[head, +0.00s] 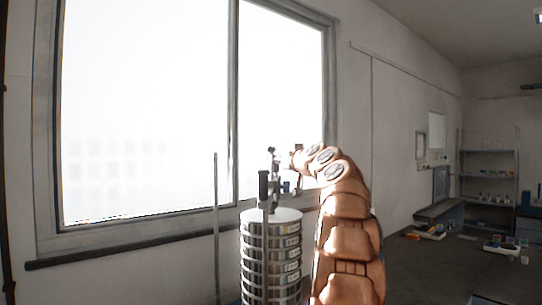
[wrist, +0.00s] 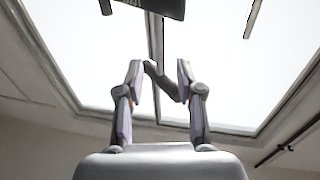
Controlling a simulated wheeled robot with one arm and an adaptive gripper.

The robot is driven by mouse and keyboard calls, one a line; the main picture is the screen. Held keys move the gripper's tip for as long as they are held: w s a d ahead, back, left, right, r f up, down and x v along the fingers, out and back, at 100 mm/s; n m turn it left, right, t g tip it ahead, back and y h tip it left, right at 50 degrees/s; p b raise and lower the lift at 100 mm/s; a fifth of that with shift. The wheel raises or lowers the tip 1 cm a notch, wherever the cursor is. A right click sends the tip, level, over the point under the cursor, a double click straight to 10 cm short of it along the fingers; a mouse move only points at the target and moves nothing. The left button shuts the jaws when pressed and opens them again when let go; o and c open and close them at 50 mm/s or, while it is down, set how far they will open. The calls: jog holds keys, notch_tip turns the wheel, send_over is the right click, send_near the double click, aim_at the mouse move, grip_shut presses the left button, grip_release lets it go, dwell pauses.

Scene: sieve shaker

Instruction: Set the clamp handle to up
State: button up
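The sieve stack (head: 270,262) stands upright below the window in the head view, with several ringed layers and a pale lid. A dark upright clamp part (head: 264,187) rises above the lid, with a smaller grey piece beside it. I cannot tell for sure which part is the clamp handle. My gripper (head: 294,157) is at the top right of these parts, reaching left. In the wrist view, the fingers of my gripper (wrist: 159,82) are apart. A slanted dark grey piece (wrist: 164,80) shows between them; whether they grip it is unclear.
A thin upright rod (head: 216,230) stands left of the stack. The window (head: 150,110) is just behind. A dark block (wrist: 150,8) shows atop the wrist view.

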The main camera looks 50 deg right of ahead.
aim_at(272, 179)
jog(key=shift+p+x, duration=1.15)
jog(key=shift+x, duration=1)
grip_shut()
